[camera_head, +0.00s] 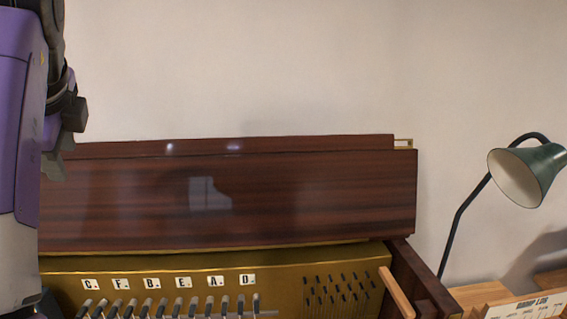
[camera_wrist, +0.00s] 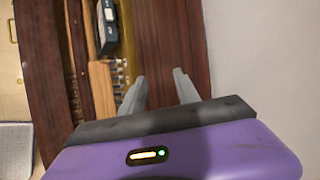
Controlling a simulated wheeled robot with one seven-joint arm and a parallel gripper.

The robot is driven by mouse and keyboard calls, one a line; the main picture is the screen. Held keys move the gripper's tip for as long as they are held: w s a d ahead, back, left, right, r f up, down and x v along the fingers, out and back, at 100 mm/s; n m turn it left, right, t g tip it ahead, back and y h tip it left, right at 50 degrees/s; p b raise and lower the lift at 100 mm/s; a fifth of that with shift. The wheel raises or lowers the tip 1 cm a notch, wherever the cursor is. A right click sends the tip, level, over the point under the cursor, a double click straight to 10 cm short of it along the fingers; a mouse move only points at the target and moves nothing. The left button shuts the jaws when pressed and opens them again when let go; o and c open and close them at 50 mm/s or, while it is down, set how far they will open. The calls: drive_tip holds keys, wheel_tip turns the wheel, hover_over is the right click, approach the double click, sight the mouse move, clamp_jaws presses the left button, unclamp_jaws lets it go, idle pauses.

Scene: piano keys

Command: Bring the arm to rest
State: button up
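My gripper (camera_wrist: 162,90) shows in the wrist view with its two grey fingers apart and nothing between them. Brown wood of the piano (camera_wrist: 190,35) lies beyond the fingertips. In the head view my purple and grey arm stands upright along the left edge, partly in front of the piano (camera_head: 240,205). The gripper's fingertips are not clear in the head view.
The piano has a gold panel (camera_head: 200,268) with letter tiles C, F, B, E, A, D (camera_head: 166,282) above a row of levers. A green lamp (camera_head: 528,172) stands at the right beside a paper card (camera_head: 530,305). The wall above the piano is bare.

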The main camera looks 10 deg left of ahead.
drive_tip(key=w+r+n+t+y, duration=0.3)
drive_tip(key=w+r, duration=0.1)
drive_tip(key=r, duration=0.3)
drive_tip(key=w+d+f+n+t, duration=0.4)
drive_tip(key=w+d+f+t, duration=0.1)
drive_tip(key=w+f, duration=0.15)
drive_tip(key=s+d+f+n+t+h+b, duration=0.15)
drive_tip(key=d+f+n, duration=0.25)
drive_tip(key=d+f, duration=0.8)
drive_tip(key=s+d+f+n+t+y+b, duration=0.1)
drive_tip(key=s+d+f+n+t, duration=0.2)
drive_tip(key=d+f, duration=0.95)
drive_tip(key=s+d+f+n+h+b, duration=0.2)
drive_tip(key=s+d+f+n, duration=0.1)
drive_tip(key=s+d+f, duration=1.1)
drive_tip(key=s+d+f+m+g+h+b, duration=0.1)
drive_tip(key=s+d+f+h, duration=0.1)
drive_tip(key=s+d, duration=0.3)
drive_tip(key=s+d+f+m+g+h+b, duration=0.1)
drive_tip(key=s+d, duration=0.4)
drive_tip(key=s, duration=0.7)
drive_tip(key=s+d+f+m+g+h+b, duration=0.1)
drive_tip(key=s+d+f+h, duration=0.3)
drive_tip(key=s, duration=0.5)
drive_tip(key=shift+d+f+m, duration=0.55)
drive_tip(key=shift+f+m, duration=0.15)
drive_tip(key=shift+f, duration=0.05)
drive_tip(key=shift+o, duration=0.4)
drive_tip(key=shift+w+g, duration=0.1)
drive_tip(key=shift+g, duration=0.15)
